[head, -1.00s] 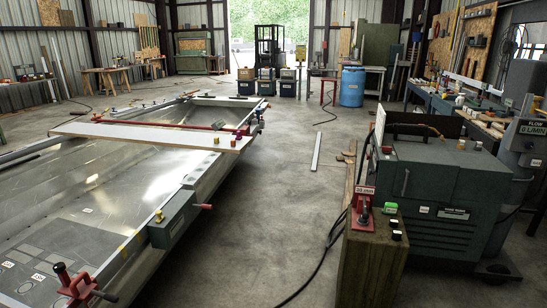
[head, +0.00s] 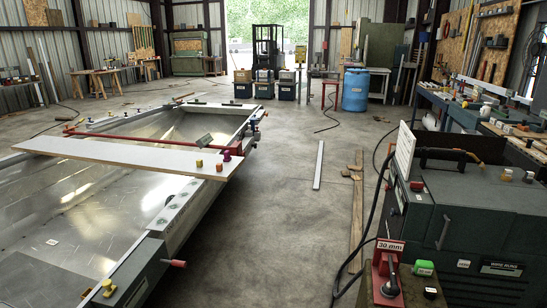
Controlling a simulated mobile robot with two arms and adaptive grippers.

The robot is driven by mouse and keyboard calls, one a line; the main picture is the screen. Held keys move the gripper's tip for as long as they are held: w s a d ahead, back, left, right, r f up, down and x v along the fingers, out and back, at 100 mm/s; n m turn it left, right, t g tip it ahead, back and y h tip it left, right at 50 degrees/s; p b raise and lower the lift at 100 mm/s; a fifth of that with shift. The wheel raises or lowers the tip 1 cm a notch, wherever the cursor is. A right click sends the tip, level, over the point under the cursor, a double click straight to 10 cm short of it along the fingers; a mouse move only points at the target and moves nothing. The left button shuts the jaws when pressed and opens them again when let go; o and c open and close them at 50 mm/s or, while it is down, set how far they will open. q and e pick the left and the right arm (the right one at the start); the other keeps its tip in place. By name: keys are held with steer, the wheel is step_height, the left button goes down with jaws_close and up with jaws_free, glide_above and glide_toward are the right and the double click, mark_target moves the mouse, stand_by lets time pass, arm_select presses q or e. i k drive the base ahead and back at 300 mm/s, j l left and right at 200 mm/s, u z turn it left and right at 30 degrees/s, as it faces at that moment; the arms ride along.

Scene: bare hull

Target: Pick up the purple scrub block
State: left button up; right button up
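A small purple piece (head: 227,156), which may be the scrub block, shows at the right end of the long pale plank (head: 120,153) in the head view. The plank lies across the open metal hull (head: 75,215). Neither of my grippers is in the head view.
A dark green machine (head: 465,235) fills the lower right, with a red "30 mm" clamp (head: 388,270) on a wooden post in front of it. Black hose runs along the floor there. The concrete floor (head: 270,240) between hull and machine is mostly clear, with a metal strip (head: 319,165) lying on it.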

mark_target(227, 158)
steer(key=i, duration=2.35)
steer(key=i+u, duration=0.1)
steer(key=i, duration=0.5)
steer(key=i+l+u, duration=0.1)
steer(key=i, duration=0.55)
